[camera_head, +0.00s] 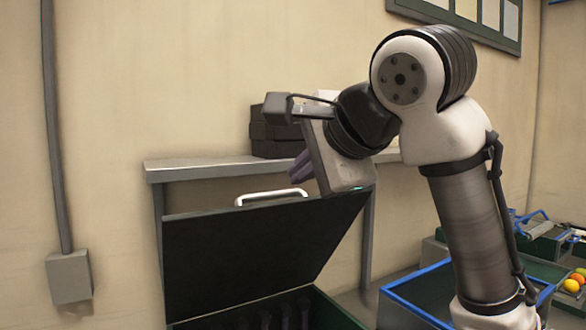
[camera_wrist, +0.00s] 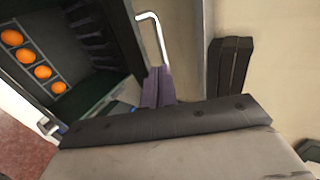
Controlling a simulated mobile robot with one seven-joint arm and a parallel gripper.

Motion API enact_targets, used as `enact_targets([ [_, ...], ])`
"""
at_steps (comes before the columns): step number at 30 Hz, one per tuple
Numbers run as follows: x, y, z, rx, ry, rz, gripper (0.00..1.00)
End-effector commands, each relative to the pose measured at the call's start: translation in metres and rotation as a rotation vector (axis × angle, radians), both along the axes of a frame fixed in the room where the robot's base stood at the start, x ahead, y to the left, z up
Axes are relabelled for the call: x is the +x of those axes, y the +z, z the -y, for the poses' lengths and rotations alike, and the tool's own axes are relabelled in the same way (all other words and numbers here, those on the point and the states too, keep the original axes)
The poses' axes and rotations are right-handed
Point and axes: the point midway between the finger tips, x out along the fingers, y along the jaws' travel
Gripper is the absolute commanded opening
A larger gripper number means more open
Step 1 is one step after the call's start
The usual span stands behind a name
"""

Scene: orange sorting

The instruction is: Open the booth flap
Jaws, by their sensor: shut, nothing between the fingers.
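The booth flap (camera_head: 255,250) is a dark panel with a white bar handle (camera_head: 270,196) along its top edge. It stands raised and tilted above the green-edged booth (camera_head: 335,318), whose inside partly shows below it. My gripper (camera_head: 299,166) has purple fingers, shut and empty, just above the handle's right end. In the wrist view the fingertips (camera_wrist: 159,72) are close to one end of the handle (camera_wrist: 152,32); whether they touch it, I cannot tell. The booth's inside there shows several oranges (camera_wrist: 27,55) in a row of compartments.
A grey shelf (camera_head: 205,169) on the wall behind the flap carries a stack of dark blocks (camera_head: 272,135). A blue-rimmed bin (camera_head: 405,312) stands right of the booth, partly hidden by my arm. Loose fruit (camera_head: 571,285) lies at the far right.

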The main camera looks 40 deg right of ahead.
Motion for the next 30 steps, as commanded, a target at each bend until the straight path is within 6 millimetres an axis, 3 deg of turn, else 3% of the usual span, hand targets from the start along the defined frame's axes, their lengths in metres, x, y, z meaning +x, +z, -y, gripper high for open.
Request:
enact_targets([
  [12,0.059,-0.033,0.015,0.002,0.000,-0.003,0.00],
  [30,0.072,-0.038,0.018,-0.001,0.001,0.001,0.00],
])
